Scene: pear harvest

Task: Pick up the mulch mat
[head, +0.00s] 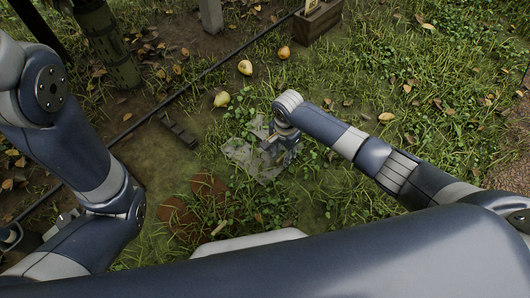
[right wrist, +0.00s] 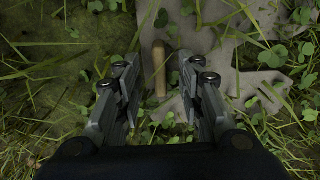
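My right gripper (head: 268,158) points down over a grey, ragged-edged flat sheet (head: 243,154) on the grass. In the right wrist view, the fingers (right wrist: 160,76) are apart with nothing gripped. A short tan wooden stick (right wrist: 159,68) shows between the fingertips, and the grey sheet (right wrist: 225,68) spreads behind and to the right, with clover over parts of it. Two brown round flat pieces, one farther (head: 208,185) and one nearer (head: 174,212), lie left of the gripper. I cannot tell which is the mulch mat. My left gripper is not clearly visible.
Three pears (head: 245,67) lie beyond the gripper. A wooden crate (head: 318,22) stands at the top. A dark hose (head: 180,96) crosses the ground. A small dark object (head: 178,130) lies near it. A green-wrapped trunk (head: 105,45) stands at upper left. Grass at right is open.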

